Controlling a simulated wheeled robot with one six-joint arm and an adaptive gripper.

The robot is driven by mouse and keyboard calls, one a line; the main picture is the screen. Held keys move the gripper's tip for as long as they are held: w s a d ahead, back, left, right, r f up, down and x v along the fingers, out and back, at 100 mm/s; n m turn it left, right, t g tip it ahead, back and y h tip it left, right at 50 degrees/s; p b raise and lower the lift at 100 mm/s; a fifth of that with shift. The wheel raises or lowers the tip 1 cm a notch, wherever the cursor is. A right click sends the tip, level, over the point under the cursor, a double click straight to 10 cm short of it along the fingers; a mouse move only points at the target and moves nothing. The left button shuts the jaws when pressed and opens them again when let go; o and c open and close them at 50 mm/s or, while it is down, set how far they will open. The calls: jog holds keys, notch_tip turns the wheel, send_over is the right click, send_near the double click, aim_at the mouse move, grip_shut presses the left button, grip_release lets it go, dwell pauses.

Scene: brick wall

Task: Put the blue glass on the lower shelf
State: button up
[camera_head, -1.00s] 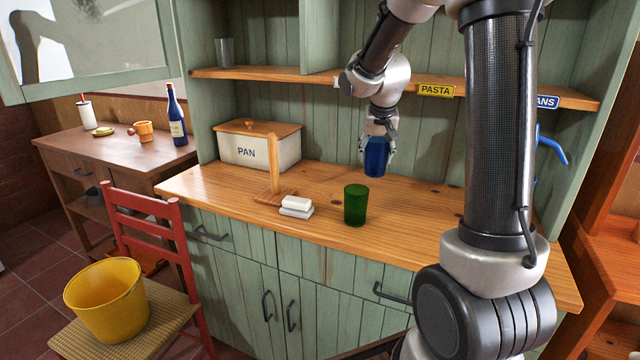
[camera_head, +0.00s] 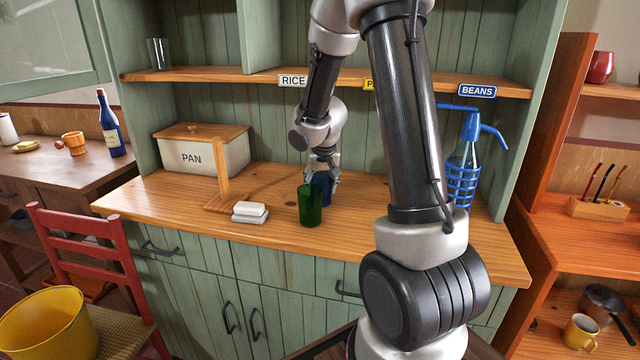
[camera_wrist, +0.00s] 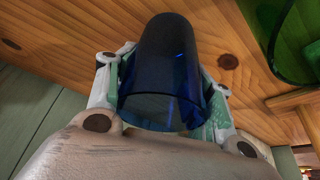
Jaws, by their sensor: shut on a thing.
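My gripper (camera_head: 322,176) is shut on the blue glass (camera_head: 325,190) over the wooden counter, behind the green glass (camera_head: 310,205). The green glass partly hides the blue one in the head view. In the wrist view the dark blue glass (camera_wrist: 170,65) sits between my two fingers (camera_wrist: 163,100). I cannot tell whether its base touches the counter. The cupboard has a plank shelf (camera_head: 215,74) with RICE, BEANS and a partly hidden yellow label on its edge.
The green glass also shows in the wrist view (camera_wrist: 285,35), close beside the blue glass. A clear glass (camera_head: 159,54) stands on the shelf's left end.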

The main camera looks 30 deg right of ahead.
jog(key=shift+f, duration=0.15)
jog(key=o, duration=1.1)
